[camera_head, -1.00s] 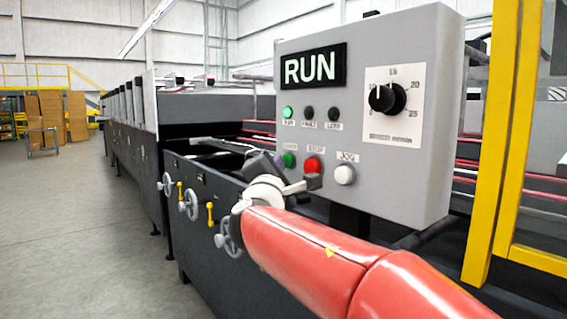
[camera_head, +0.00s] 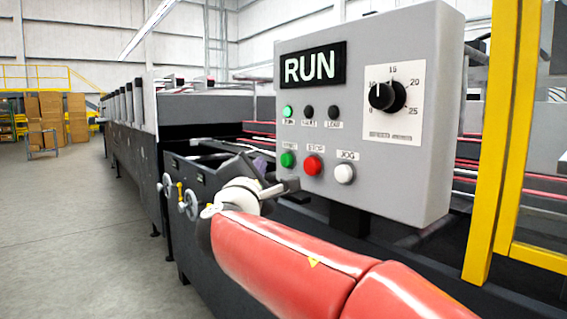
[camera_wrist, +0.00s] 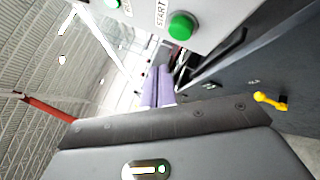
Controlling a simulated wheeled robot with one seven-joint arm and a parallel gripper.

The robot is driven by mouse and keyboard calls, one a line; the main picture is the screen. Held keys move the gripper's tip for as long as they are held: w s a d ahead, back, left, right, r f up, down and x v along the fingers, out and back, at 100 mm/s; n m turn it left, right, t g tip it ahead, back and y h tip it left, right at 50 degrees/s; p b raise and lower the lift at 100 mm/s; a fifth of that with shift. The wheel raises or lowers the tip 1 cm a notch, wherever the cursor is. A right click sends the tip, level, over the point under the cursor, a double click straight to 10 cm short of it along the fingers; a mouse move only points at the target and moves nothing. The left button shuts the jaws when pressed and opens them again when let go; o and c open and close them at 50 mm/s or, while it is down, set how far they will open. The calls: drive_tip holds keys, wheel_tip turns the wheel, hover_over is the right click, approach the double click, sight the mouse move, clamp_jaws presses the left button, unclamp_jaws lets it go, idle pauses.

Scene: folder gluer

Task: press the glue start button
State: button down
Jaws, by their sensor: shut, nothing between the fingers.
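The green start button (camera_head: 287,159) is at the left of the lower row on the grey control panel (camera_head: 430,170). In the wrist view the green button (camera_wrist: 181,26) stands out beside its START label. My gripper's purple fingertips (camera_wrist: 155,88) are together, with nothing visible between them, and apart from the button. In the head view only a little purple of my gripper (camera_head: 262,163) shows, left of and just below the button; my wrist hides much of it. No button is labelled glue start in readable print.
The red stop button (camera_head: 313,165) and white jog button (camera_head: 344,173) sit right of the green one. A RUN display (camera_head: 313,66), a lit green lamp (camera_head: 287,111) and a black dial (camera_head: 388,96) are above. A yellow post (camera_head: 505,140) stands at right.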

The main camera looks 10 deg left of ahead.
drive_tip(key=shift+s+a, duration=0.65)
drive_tip(key=shift+s, duration=0.1)
